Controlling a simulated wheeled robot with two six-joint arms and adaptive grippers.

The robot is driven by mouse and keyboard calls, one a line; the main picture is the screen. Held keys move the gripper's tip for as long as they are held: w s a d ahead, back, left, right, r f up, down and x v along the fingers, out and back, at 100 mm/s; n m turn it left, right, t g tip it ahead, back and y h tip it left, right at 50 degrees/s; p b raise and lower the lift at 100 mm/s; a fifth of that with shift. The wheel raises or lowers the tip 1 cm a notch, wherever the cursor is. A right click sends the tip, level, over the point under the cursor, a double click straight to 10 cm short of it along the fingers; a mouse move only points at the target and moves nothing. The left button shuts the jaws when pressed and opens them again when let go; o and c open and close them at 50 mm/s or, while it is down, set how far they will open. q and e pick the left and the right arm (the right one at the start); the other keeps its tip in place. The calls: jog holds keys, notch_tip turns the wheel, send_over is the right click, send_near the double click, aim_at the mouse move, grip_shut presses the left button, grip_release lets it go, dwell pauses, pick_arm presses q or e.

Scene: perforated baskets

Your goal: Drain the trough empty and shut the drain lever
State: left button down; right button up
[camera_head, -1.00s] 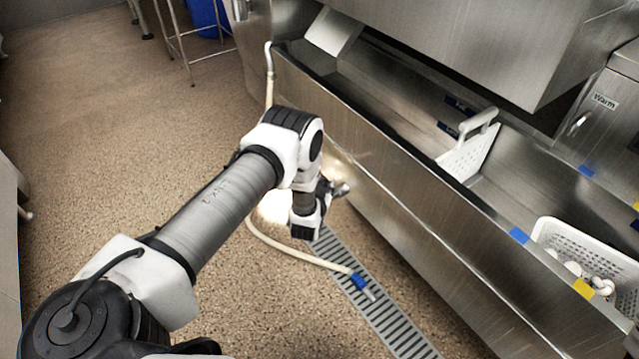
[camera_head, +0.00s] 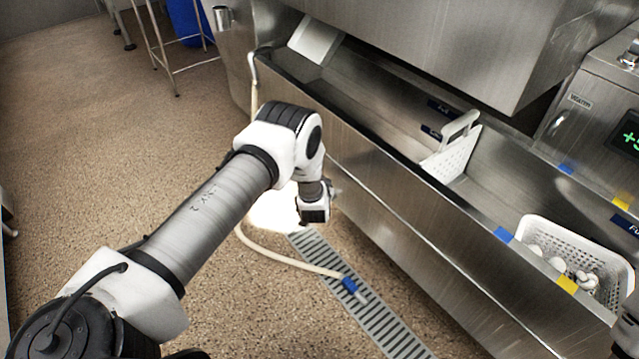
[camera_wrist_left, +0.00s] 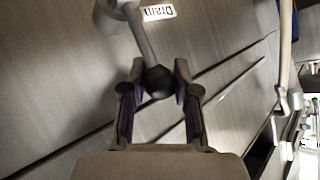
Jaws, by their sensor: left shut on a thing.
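The long steel trough (camera_head: 385,165) runs diagonally along the right side of the head view. I cannot tell whether water stands in it. My left gripper (camera_head: 335,192) is low at the trough's front, mostly hidden behind my wrist in the head view. In the left wrist view, my left gripper (camera_wrist_left: 155,80) is shut on the dark rounded end of the drain lever (camera_wrist_left: 146,45). The lever is hidden in the head view.
A white perforated divider (camera_head: 455,158) stands in the trough. A white perforated basket (camera_head: 540,228) holding several white items sits at its right end. A pale hose with a blue fitting (camera_head: 349,285) lies across the floor grate (camera_head: 372,318). Open floor lies left.

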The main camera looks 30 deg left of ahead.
pick_arm(q)
jog(key=shift+w+d, duration=0.1)
jog(key=shift+d, duration=0.15)
jog(key=c, duration=0.8)
grip_release()
jog(key=shift+w+d+f, duration=0.1)
jog(key=shift+c, duration=0.2)
jog(key=v, duration=1.2)
